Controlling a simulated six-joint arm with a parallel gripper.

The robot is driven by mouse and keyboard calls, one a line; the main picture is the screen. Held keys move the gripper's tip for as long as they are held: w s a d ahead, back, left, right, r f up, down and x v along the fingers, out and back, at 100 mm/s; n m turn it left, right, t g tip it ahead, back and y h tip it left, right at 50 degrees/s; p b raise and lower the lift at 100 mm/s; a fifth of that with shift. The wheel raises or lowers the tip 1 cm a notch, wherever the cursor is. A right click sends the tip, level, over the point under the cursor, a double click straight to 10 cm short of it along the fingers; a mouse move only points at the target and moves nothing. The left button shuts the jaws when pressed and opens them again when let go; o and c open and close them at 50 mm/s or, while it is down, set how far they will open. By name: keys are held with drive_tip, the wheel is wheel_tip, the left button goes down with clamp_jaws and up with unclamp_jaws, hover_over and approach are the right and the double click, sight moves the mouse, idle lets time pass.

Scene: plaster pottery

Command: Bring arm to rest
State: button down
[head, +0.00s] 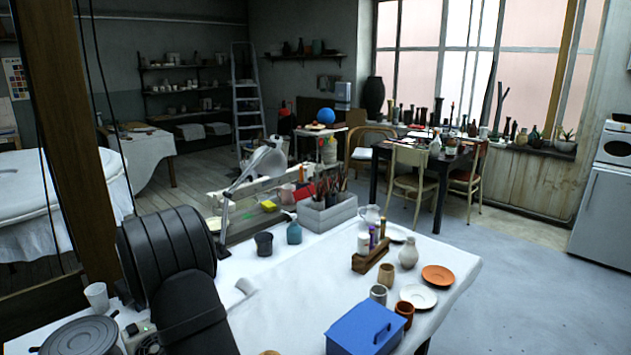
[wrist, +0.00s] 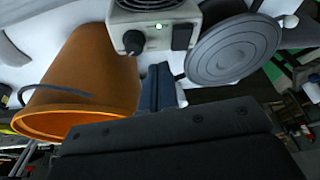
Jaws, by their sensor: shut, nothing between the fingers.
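My gripper (wrist: 158,73) shows in the wrist view as two dark fingers close together, shut and empty. They point toward a light grey control box (wrist: 155,32) with a black knob and a small green light; I cannot tell whether they touch it. Dark parts of my arm fill the bottom of the wrist view. In the head view, black links of my arm stand folded at the lower left, and the gripper is hidden.
An orange bucket (wrist: 85,85) lies left of the fingers and a round grey lid (wrist: 233,50) right of them. On the white-covered table (head: 285,285) are a blue box (head: 365,328), a grey tool crate (head: 327,213), a lamp (head: 262,160) and a white cup (head: 97,296).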

drive_tip(key=shift+w+d+f+n+y, duration=0.2)
drive_tip(key=shift+d+f, duration=0.2)
drive_tip(key=shift+d, duration=0.2)
drive_tip(key=shift+w+d+f+n+y, duration=0.1)
drive_tip(key=shift+d+f+n, duration=0.1)
drive_tip(key=shift+d+f, duration=0.3)
drive_tip(key=shift+r, duration=0.1)
drive_tip(key=c, duration=0.8)
unclamp_jaws()
drive_tip(key=o, duration=0.4)
drive_tip(key=shift+s+a, duration=0.2)
drive_tip(key=shift+s, duration=0.15)
drive_tip(key=o, duration=0.4)
drive_tip(key=s+a+r+g+h, duration=0.1)
drive_tip(key=s+a, duration=0.4)
drive_tip(key=s, duration=0.5)
drive_tip(key=shift+s+r+m, duration=0.25)
drive_tip(key=shift+r+m, duration=0.15)
drive_tip(key=shift+r, duration=0.05)
drive_tip(key=s+a+r+m+h, duration=0.2)
drive_tip(key=s+r+h, duration=0.1)
drive_tip(key=s, duration=1.4)
wheel_tip(320, 180, down, 10)
drive_tip(key=shift+s+r+m+g, duration=0.15)
drive_tip(key=shift+r+m+g, duration=0.15)
drive_tip(key=shift+g, duration=0.1)
